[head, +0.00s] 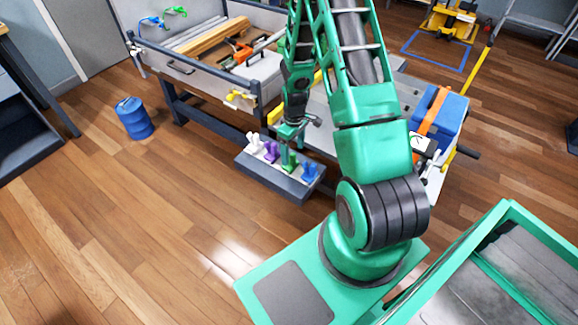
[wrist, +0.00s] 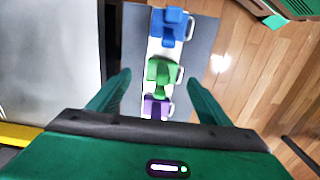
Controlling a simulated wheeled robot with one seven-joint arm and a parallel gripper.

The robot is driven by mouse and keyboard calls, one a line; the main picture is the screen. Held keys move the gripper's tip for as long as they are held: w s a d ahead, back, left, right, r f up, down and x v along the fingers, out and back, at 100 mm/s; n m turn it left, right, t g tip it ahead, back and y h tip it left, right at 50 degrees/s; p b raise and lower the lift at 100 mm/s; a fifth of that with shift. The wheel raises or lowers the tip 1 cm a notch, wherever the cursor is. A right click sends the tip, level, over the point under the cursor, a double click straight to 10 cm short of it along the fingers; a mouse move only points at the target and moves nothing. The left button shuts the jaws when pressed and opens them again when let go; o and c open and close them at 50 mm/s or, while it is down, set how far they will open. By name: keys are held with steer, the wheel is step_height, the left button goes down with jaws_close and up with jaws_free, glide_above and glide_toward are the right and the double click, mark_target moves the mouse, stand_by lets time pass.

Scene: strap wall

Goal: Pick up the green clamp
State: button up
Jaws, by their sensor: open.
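The green clamp (head: 289,161) stands in a row of clamps on a low grey block, between a purple clamp (head: 271,151) and a blue clamp (head: 309,171). A white clamp (head: 254,142) is at the row's far left. My gripper (head: 290,133) is above the row, close over the green clamp. In the wrist view the green clamp (wrist: 162,73) lies between my two open fingers, with a gap on each side. The blue clamp (wrist: 171,27) is above it and the purple clamp (wrist: 156,107) below, partly hidden by my gripper body.
The grey block (head: 262,180) stands on the wood floor, beside a workbench (head: 180,68) with planks and tools. A blue drum (head: 133,118) stands to the left. A blue box with an orange strap (head: 432,108) is to the right. The floor at front left is clear.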

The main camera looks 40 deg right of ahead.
mark_target(291, 161)
steer(key=shift+w+a+f, duration=0.1)
steer(key=shift+a+f, duration=0.05)
steer(key=shift+f, duration=1.45)
steer(key=shift+w+a+f, duration=0.1)
steer(key=shift+a+f, duration=0.05)
steer(key=shift+f, duration=1.4)
steer(key=c, duration=1.1)
